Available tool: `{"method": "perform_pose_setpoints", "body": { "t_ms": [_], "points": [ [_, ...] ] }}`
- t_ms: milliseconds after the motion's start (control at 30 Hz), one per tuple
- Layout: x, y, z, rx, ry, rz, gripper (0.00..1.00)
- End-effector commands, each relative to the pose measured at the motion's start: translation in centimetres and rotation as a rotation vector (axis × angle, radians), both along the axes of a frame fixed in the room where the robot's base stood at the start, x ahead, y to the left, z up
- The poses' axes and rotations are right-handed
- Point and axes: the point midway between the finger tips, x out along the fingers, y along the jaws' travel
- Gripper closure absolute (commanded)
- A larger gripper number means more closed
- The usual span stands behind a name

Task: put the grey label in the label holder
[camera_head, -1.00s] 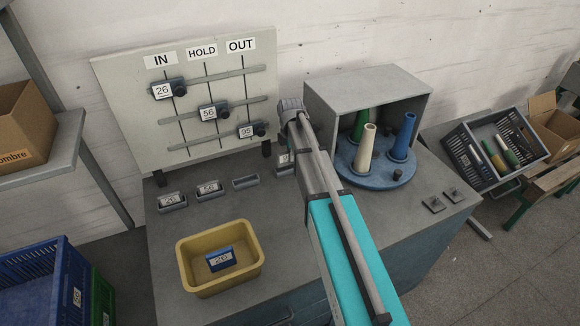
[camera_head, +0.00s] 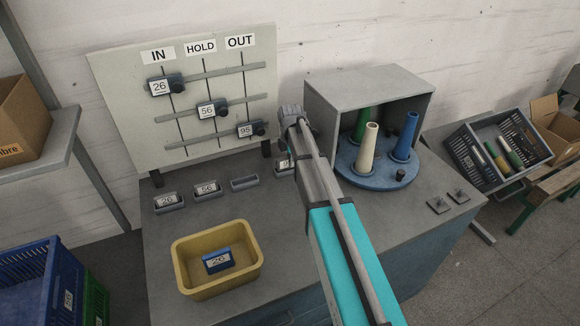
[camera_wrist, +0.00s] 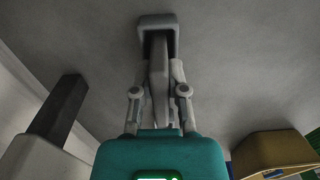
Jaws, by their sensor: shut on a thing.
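The grey label (camera_wrist: 159,78) shows edge-on in the wrist view, between the two fingers of my gripper (camera_wrist: 160,98), which is shut on it. Its far end reaches into the opening of a small grey holder (camera_wrist: 157,20); I cannot tell whether it is seated. In the head view, a holder with a white numbered face (camera_head: 284,168) shows just left of my arm, partly hidden by it.
Holders with labels 26 (camera_head: 168,202) and 56 (camera_head: 207,189) stand further left. A yellow bin (camera_head: 188,283) holds a blue 26 label (camera_head: 218,261). The board (camera_head: 112,125) rises behind; its dark leg (camera_head: 267,148) is close. A blue turntable with cones (camera_head: 376,180) is right.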

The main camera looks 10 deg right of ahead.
Motion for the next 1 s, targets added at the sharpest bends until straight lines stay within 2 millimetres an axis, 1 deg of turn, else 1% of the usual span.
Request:
{"method": "perform_pose_setpoints", "body": {
  "t_ms": [33, 100, 433, 633, 667, 800, 833, 1000],
  "points": [
    [0.00, 0.00, -0.56, 0.000, 0.000, 0.000, 1.00],
    [0.00, 0.00, -0.70, 0.000, 0.000, 0.000, 1.00],
    [0.00, 0.00, -0.63, 0.000, 0.000, 0.000, 1.00],
    [0.00, 0.01, -1.08, 0.000, 0.000, 0.000, 1.00],
    [0.00, 0.00, -0.95, 0.000, 0.000, 0.000, 0.76],
    [0.00, 0.01, -0.92, 0.000, 0.000, 0.000, 0.50],
    [0.00, 0.01, -0.92, 0.000, 0.000, 0.000, 0.47],
    [0.01, 0.02, -0.92, 0.000, 0.000, 0.000, 0.47]
  ]
}}
